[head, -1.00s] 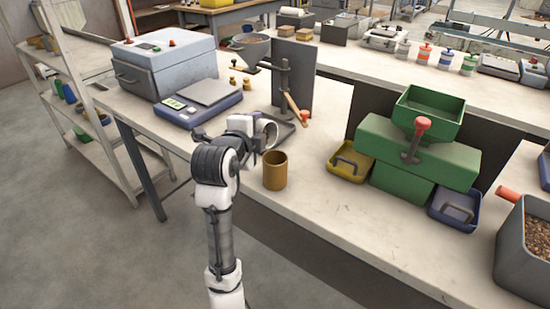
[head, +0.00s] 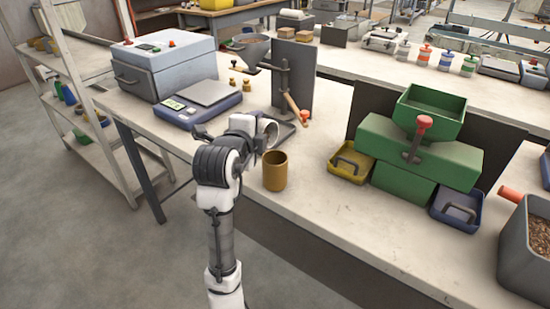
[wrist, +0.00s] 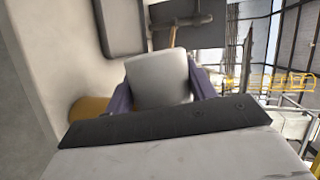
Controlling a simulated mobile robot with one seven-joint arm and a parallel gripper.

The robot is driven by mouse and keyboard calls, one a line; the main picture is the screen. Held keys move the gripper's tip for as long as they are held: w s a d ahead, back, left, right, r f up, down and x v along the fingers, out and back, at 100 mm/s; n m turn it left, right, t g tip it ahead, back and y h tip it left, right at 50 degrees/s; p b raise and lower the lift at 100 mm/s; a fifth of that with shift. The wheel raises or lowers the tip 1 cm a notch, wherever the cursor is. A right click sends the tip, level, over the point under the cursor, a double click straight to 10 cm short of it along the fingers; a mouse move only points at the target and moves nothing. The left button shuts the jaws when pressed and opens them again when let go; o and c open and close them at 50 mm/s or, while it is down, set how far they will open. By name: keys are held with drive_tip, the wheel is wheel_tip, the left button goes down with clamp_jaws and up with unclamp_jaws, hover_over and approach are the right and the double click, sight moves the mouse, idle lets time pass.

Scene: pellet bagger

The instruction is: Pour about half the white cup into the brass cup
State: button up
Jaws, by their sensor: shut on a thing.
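The white cup (head: 269,133) is held in my gripper (head: 257,142), above and slightly left of the brass cup in the head view. It is tilted well over, its mouth toward the right. In the wrist view the white cup (wrist: 158,79) sits between the two purple fingers of my gripper (wrist: 162,88). The brass cup (head: 275,173) stands upright on the bench near its front edge. Part of it shows behind my gripper in the wrist view (wrist: 86,109). The contents of both cups cannot be made out, and no falling stream is visible.
A dark tray (head: 284,133) and a stand with a wooden-handled lever (head: 294,107) are behind the cups. A blue scale (head: 199,106) is at left. A yellow tray (head: 349,165) and a green machine (head: 418,150) are at right. The bench front right of the brass cup is clear.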

drive_tip(key=shift+s+d+r+m+t+b, duration=0.1)
drive_tip(key=shift+r+m+t+b, duration=0.25)
drive_tip(key=shift+b, duration=0.45)
idle(0.7)
drive_tip(key=shift+s+d+f+m+t+y+b, duration=0.2)
drive_tip(key=shift+f+m+t+y+b, duration=0.3)
drive_tip(key=shift+b, duration=1.3)
idle(0.5)
drive_tip(key=shift+s+d+r+m+t+b, duration=0.15)
drive_tip(key=shift+d+r+m+t+b, duration=0.15)
drive_tip(key=shift+m+b, duration=0.7)
drive_tip(key=shift+s+d+r+m+t+b, duration=0.2)
drive_tip(key=shift+m+b, duration=0.35)
drive_tip(key=shift+b, duration=0.85)
idle(1.8)
